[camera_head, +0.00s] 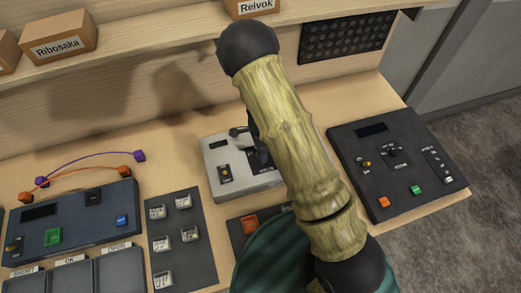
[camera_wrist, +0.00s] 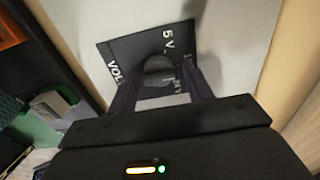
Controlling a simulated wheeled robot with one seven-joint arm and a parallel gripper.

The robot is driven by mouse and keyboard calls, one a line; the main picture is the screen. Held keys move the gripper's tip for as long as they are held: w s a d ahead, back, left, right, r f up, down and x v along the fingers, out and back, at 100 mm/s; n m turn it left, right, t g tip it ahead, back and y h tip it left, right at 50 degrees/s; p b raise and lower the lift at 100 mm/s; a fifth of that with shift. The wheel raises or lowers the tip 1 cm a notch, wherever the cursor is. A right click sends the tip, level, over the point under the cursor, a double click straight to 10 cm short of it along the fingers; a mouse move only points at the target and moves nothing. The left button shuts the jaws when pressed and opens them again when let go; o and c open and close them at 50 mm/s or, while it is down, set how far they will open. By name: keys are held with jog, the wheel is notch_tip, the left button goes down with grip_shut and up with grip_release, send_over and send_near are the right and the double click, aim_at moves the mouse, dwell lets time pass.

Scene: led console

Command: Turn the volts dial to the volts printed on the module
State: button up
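The volts dial is a dark round knob (camera_wrist: 158,66) on a black plate (camera_wrist: 122,50) lettered "VOL…" and "5 V"; another marking by the right finger is partly hidden. My gripper (camera_wrist: 165,82) has its fingers apart, one on each side of the knob. I cannot tell whether they touch it. The knob's pointer cannot be made out. In the head view my gripper (camera_head: 257,143) is over the grey console (camera_head: 214,155), mostly behind my arm. Small modules (camera_head: 157,212) sit on a dark panel; their print is too small to read.
A dark console (camera_head: 405,195) with orange and green buttons stands at right. A blue-grey console (camera_head: 85,222) with cables stands at left, with labelled bins (camera_head: 70,275) in front. A shelf with boxes (camera_head: 58,38) runs along the back. My arm hides the middle.

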jog(key=shift+o, duration=0.2)
notch_tip(320, 180, up, 17)
jog(key=b, duration=0.2)
jog(key=shift+r, duration=0.2)
dwell(0.3)
dwell(0.4)
jog(key=s+d+n+t+b, duration=0.2)
jog(key=s+d+n+b, duration=0.3)
jog(key=s+d+n, duration=0.7)
jog(key=d+n, duration=0.2)
jog(key=shift+s+r+n+t, duration=0.3)
jog(key=shift+s+r+n, duration=0.05)
jog(key=shift+n, duration=0.05)
jog(key=shift+a, duration=0.1)
dwell(0.5)
